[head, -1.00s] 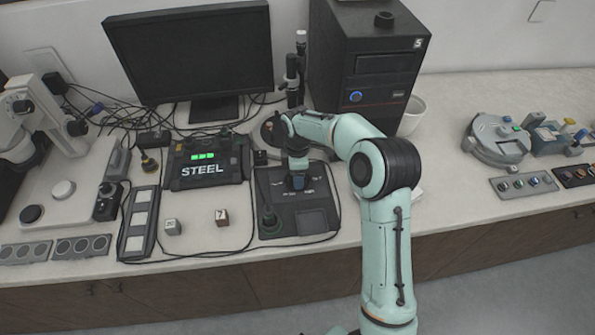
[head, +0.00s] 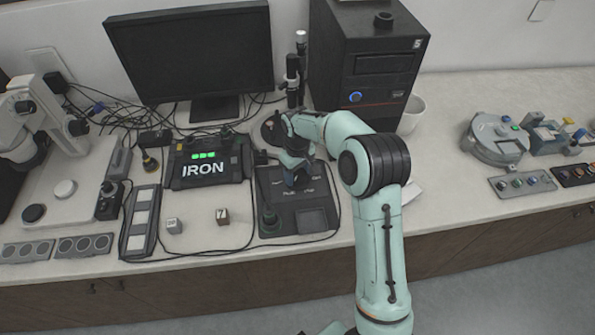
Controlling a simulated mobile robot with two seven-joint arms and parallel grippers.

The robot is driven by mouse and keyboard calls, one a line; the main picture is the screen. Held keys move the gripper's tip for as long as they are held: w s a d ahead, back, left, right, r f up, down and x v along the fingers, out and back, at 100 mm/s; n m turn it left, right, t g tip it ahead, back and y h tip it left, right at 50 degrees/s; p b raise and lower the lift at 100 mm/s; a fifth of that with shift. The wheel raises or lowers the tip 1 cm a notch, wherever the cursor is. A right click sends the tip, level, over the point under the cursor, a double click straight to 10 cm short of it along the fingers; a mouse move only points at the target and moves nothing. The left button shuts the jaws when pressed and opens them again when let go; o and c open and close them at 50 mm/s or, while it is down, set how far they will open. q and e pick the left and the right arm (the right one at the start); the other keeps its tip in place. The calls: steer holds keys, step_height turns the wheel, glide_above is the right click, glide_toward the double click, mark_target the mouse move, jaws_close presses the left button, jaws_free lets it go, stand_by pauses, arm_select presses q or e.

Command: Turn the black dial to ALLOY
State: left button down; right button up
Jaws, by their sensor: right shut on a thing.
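The display box (head: 205,168) stands left of the control panel and reads IRON in white letters under green lights. The black control panel (head: 318,196) lies on the bench with small printed labels too small to read. My right gripper (head: 293,180) points down over the upper middle of the panel and is shut on the black dial there. The dial is mostly hidden by the gripper, so I cannot read where it points. My left gripper is not in view.
A monitor (head: 190,55) and a black tower case (head: 368,60) stand behind.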

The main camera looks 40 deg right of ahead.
mark_target(297, 174)
steer(key=m, duration=0.6)
steer(key=shift+m, duration=0.3)
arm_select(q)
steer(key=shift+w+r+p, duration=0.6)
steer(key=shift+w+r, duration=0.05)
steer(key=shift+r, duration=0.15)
arm_select(e)
steer(key=m, duration=0.6)
steer(key=shift+m, duration=0.3)
steer(key=o, duration=1.1)
steer(key=shift+c, duration=0.2)
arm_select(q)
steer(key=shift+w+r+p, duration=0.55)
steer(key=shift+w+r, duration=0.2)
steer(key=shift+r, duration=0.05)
arm_select(e)
step_height(297, 174, up, 13)
steer(key=shift+r, duration=0.2)
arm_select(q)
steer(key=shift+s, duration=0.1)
arm_select(e)
steer(key=shift+f, duration=0.1)
